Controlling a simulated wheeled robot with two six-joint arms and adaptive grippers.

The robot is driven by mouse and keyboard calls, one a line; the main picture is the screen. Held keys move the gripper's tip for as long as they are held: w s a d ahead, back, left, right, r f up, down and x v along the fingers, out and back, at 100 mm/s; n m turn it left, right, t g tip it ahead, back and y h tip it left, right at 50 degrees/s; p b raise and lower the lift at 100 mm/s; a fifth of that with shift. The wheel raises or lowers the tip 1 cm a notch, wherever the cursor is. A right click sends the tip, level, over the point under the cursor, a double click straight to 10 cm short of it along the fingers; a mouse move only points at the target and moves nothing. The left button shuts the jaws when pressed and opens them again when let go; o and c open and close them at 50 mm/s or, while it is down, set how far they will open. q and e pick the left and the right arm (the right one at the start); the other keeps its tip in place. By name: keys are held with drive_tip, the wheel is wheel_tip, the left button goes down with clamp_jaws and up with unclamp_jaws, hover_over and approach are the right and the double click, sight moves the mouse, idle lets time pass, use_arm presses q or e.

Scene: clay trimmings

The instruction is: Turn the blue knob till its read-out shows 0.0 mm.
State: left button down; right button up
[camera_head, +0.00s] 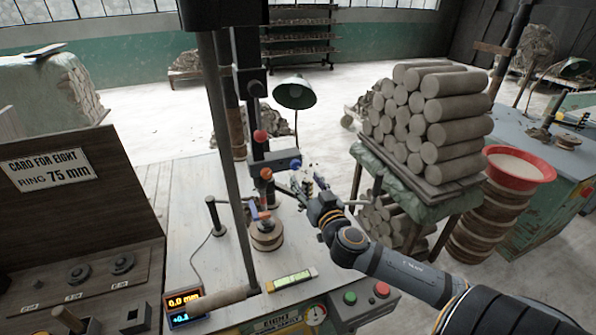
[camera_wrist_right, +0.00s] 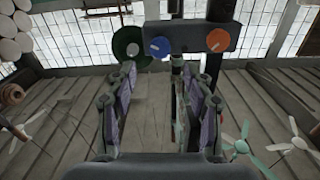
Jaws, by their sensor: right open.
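The blue knob (camera_head: 295,164) sits on the right end of a dark bar on the press-like machine. In the right wrist view the blue knob (camera_wrist_right: 159,47) faces me with a white mark, just above and beyond the open fingertips. My right gripper (camera_head: 299,186) is open and empty, close below the knob; its fingers (camera_wrist_right: 155,88) stand apart in the wrist view, and no contact shows. The read-out (camera_head: 184,308) has an orange line that looks like 0.0 mm and a blue line that looks like +0.1. My left gripper is not in view.
An orange knob (camera_wrist_right: 219,40) and a dark green disc (camera_wrist_right: 127,42) flank the blue knob. A red ball (camera_head: 260,136) is above the bar. A rack of clay rolls (camera_head: 450,110) and a red bowl (camera_head: 518,168) stand to the right. A green lamp (camera_head: 294,93) stands behind.

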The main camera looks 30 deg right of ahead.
sight(297, 166)
drive_tip(key=p+x, duration=0.1)
drive_tip(key=x, duration=0.5)
drive_tip(key=shift+w+d+r, duration=0.1)
drive_tip(key=shift+w, duration=0.1)
drive_tip(key=shift+w+d, duration=0.1)
drive_tip(key=shift+w, duration=0.35)
clamp_jaws()
